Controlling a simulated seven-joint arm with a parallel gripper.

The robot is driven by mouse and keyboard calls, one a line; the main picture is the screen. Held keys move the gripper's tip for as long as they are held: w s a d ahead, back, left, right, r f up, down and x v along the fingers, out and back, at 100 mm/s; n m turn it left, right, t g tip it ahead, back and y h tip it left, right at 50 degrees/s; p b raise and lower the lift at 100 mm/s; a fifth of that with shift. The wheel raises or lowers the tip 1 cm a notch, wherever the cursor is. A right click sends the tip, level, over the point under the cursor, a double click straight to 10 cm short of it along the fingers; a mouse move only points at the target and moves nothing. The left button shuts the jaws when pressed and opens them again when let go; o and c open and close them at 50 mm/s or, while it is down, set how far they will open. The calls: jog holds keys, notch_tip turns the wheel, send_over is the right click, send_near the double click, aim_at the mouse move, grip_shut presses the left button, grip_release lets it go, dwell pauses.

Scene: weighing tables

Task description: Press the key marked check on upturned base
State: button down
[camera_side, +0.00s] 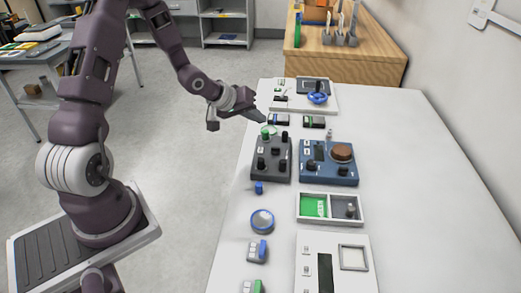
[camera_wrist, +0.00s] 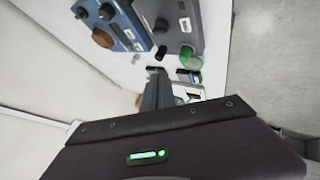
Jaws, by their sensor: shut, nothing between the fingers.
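My gripper (camera_side: 263,121) is shut and empty, low over the white table's left side, beyond the dark grey box (camera_side: 258,172). That box carries several black knobs and a green knob (camera_side: 265,131), which is close to my fingertips. In the wrist view the green knob (camera_wrist: 190,59) stands just ahead of my gripper (camera_wrist: 160,76). A small white block (camera_wrist: 187,92) lies beside the fingers, partly hidden by them. Two small dark blocks with green marks, one left (camera_side: 279,120) and one right (camera_side: 313,122), lie beyond the boxes. I cannot make out a check mark or tell which thing is the upturned base.
A blue box with a brown knob (camera_side: 342,152) stands right of the grey box. Nearer are a two-part tray (camera_side: 329,222), a blue-rimmed disc (camera_side: 262,221) and a white panel (camera_side: 300,284). The table's right side is clear.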

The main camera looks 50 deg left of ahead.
aim_at(258, 151)
jog(key=shift+f, duration=4.3)
jog(key=shift+f, duration=0.4)
jog(key=shift+f, duration=0.35)
jog(key=shift+r, duration=0.8)
jog(key=shift+r, duration=0.1)
jog(key=shift+r, duration=2.4)
